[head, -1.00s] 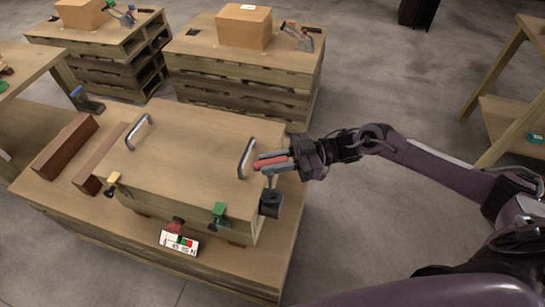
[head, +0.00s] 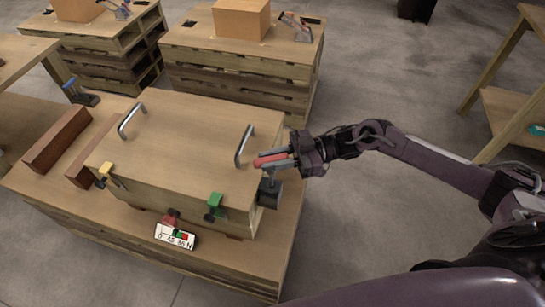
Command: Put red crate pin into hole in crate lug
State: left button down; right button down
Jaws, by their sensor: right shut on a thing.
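The wooden crate (head: 190,135) has two metal handles on its lid. The fingers partly hide the lever. My left gripper is out of view.
Pallets with boxes (head: 241,18) stand at the back.

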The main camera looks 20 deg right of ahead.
aim_at(273, 172)
jog(key=shift+f+b, duration=2.15)
jog(key=shift+f, duration=0.45)
jog(key=c, duration=1.2)
grip_release()
jog(key=shift+r, duration=0.1)
jog(key=shift+d, duration=0.1)
jog(key=shift+d, duration=0.3)
jog(key=d+b, duration=0.2)
jog(key=d, duration=0.5)
jog(key=shift+s, duration=0.3)
